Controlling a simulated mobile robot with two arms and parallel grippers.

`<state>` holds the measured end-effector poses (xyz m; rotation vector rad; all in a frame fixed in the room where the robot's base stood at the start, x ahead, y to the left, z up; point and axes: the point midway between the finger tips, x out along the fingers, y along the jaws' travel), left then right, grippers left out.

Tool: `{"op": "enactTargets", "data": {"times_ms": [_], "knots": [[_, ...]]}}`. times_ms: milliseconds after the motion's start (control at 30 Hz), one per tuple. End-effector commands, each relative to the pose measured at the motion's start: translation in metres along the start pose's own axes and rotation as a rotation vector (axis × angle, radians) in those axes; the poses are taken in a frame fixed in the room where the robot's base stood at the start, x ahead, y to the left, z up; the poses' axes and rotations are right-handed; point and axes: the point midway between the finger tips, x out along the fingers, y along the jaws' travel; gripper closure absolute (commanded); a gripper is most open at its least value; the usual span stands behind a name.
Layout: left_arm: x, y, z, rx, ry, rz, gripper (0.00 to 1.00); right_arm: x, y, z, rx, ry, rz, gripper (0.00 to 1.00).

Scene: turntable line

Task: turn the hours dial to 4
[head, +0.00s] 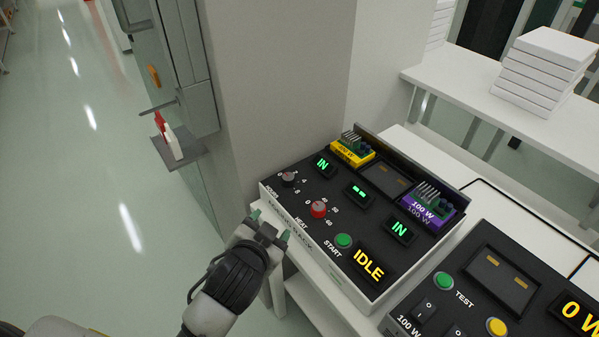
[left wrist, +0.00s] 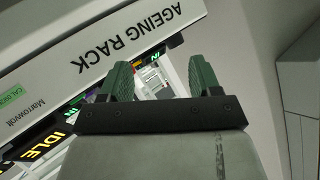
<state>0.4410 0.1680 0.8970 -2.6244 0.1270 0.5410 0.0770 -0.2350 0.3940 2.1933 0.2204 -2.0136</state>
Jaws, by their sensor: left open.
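The hours dial (head: 289,179) is a small dark knob at the left corner of the ageing rack's (head: 318,262) black top panel, with marks 0, 4 and 8 around it. Its pointer is too small to read. My left gripper (head: 270,228) is open and empty, just off the rack's front left edge, below and left of the dial and apart from it. In the left wrist view its green fingers (left wrist: 160,78) are spread, with the rack's front face (left wrist: 125,38) upside down beside them. The dial cannot be made out there. My right gripper is not in view.
Close to the hours dial are the red heat dial (head: 319,209) and the green start button (head: 343,241). The rack holds a yellow module (head: 352,152) and a purple one (head: 426,208); its display (head: 369,265) reads IDLE. A test unit (head: 473,260) stands right. A pillar (head: 285,80) rises behind.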

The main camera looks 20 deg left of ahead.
Motion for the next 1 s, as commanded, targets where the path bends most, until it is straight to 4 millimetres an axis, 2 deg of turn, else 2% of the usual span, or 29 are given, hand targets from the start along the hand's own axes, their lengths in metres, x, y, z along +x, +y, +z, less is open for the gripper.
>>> {"op": "enactTargets", "data": {"times_ms": [33,167,367,467,500,600,700,767,833,933,1000], "knots": [[0.005,-0.002,-0.018,0.033,0.074,-0.02,0.37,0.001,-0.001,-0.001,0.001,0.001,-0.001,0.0],[0.015,-0.003,-0.061,0.122,0.255,-0.062,0.37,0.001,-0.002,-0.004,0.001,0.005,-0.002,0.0],[0.02,0.006,-0.137,0.32,0.596,-0.115,0.37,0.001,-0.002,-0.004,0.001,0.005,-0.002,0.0],[0.015,0.023,-0.184,0.488,0.837,-0.133,0.37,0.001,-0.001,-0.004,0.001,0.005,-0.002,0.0],[0.011,0.033,-0.203,0.577,0.95,-0.134,0.37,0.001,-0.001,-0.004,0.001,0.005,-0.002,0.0],[-0.001,0.066,-0.237,0.84,1.232,-0.107,0.37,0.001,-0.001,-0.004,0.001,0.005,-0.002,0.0],[-0.007,0.1,-0.247,1.142,1.477,-0.03,0.37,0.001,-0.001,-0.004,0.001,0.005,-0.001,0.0],[-0.005,0.116,-0.243,1.34,1.595,0.043,0.37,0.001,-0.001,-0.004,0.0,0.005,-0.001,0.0],[0.004,0.127,-0.23,1.582,1.695,0.159,0.37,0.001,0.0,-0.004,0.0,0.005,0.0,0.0],[0.028,0.121,-0.202,1.941,1.751,0.386,0.37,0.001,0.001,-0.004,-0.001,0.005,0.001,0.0],[0.05,0.101,-0.182,2.186,1.713,0.587,0.37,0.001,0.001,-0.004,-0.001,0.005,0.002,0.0]]}}
